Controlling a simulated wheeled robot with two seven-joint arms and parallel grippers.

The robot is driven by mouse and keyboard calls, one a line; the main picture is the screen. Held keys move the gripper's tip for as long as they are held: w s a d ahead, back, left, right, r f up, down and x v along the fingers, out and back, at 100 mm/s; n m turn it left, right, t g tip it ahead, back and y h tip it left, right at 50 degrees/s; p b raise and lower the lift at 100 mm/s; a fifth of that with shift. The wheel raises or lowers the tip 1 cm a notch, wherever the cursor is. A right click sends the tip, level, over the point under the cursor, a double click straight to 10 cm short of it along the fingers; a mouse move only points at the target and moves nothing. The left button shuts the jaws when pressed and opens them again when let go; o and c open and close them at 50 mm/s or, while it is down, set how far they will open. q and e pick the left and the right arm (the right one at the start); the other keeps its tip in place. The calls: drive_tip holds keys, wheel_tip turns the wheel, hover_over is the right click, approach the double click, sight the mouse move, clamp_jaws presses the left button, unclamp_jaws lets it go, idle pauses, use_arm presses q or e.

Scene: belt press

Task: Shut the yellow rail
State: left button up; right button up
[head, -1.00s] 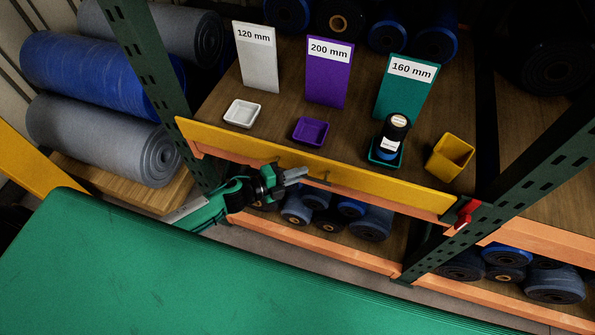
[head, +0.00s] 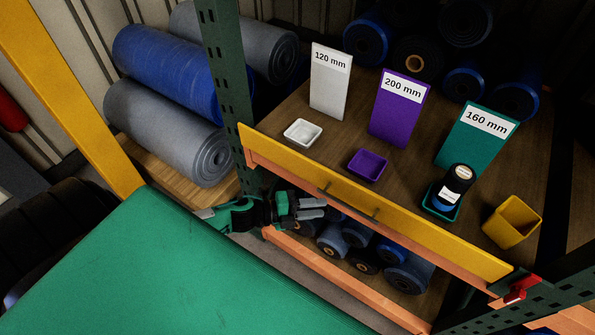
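The yellow rail (head: 420,221) runs along the front edge of the wooden shelf, above an orange beam. My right gripper is out of view.
Labelled boards stand behind. A green belt surface (head: 170,265) fills the front left. Rolls lie below the shelf.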

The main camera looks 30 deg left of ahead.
use_arm(q)
drive_tip(key=shift+b+v, duration=0.5)
drive_tip(key=shift+v, duration=2)
